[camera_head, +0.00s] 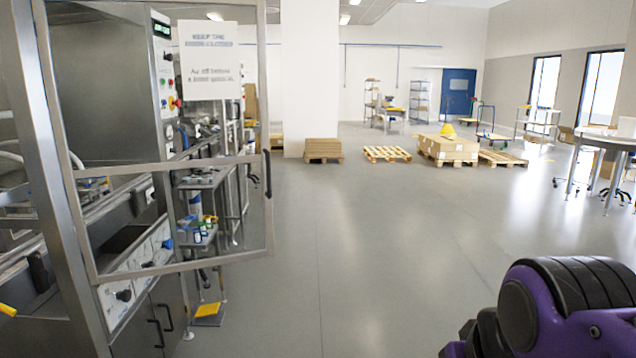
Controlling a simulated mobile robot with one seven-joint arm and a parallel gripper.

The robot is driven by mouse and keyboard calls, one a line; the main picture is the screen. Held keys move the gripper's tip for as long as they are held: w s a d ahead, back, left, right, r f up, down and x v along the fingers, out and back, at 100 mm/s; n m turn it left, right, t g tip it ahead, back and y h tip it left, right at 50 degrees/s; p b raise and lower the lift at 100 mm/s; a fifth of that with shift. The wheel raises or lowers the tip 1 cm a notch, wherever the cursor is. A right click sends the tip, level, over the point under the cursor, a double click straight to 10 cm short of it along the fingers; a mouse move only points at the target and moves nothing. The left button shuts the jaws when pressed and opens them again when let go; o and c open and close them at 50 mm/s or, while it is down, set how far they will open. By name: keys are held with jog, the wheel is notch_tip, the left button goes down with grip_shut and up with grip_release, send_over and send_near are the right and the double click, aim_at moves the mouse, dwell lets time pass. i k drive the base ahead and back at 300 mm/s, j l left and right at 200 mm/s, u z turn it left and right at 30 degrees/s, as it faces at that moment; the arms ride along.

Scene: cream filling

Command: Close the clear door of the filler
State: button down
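The clear door (168,265) of the filler is a transparent panel in a grey metal frame, at the left of the head view. It stands open, swung out from the machine's post (48,170). A black handle (267,173) sits on its right edge, and a white paper notice (209,60) shows at its upper part. The filler (100,60) is a steel machine behind it at the left. My purple and black arm shows at the lower right, well apart from the door. My gripper is not in view.
Open grey floor (370,260) lies to the right of the door. Wooden pallets (387,153) and a pallet with boxes (447,149) stand farther back. A white round table (605,136) is at the right. A yellow pedal (208,310) is low near the machine.

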aim_at(209, 61)
jog(key=i, duration=4.1)
jog(key=i+l+u, duration=0.15)
jog(key=i, duration=1)
jog(key=u, duration=2.6)
jog(key=l, duration=0.1)
